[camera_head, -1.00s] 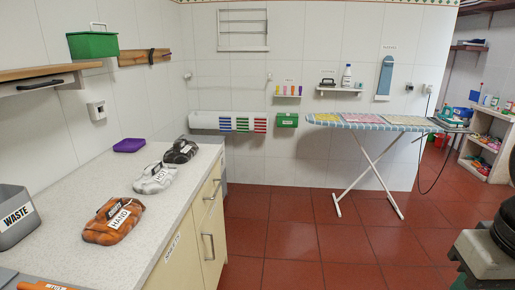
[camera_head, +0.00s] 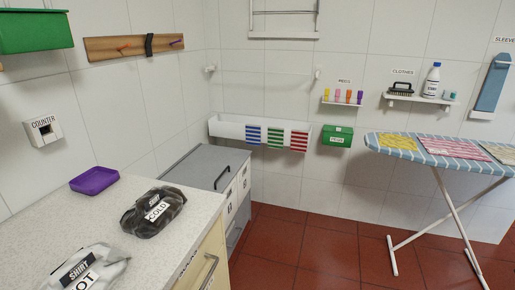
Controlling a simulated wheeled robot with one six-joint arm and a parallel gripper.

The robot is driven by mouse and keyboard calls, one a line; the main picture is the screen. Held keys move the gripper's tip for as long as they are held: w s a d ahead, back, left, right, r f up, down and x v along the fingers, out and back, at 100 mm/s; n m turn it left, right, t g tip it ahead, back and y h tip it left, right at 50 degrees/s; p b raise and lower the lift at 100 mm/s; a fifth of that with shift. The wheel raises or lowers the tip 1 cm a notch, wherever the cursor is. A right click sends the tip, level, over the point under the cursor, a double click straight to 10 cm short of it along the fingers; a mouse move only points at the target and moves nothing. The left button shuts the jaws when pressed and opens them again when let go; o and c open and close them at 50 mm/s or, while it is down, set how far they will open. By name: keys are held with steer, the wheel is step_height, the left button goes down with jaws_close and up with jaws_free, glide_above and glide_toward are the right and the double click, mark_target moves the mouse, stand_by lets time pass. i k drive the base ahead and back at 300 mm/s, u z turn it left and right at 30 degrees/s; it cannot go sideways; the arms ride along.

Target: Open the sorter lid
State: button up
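A grey cabinet-like box with a flat lid (camera_head: 200,163) stands past the far end of the counter, against the tiled wall; it looks like the sorter. Its lid lies flat and closed. A dark bar handle (camera_head: 222,178) shows near the lid's right edge. White labelled fronts (camera_head: 232,200) face right below the lid; their writing is too small to read. The near part of the box is hidden behind the counter. My gripper is not in view.
The counter (camera_head: 40,210) holds a purple tray (camera_head: 94,180), a dark COLD shirt bundle (camera_head: 153,212) and a white shirt bundle (camera_head: 90,268). The ironing board (camera_head: 440,150) stands right. Red floor (camera_head: 310,245) between is clear.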

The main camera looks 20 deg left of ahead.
mark_target(209, 167)
steer(key=i, duration=1)
steer(key=z, duration=0.5)
steer(key=i, duration=1)
steer(key=u, duration=2.25)
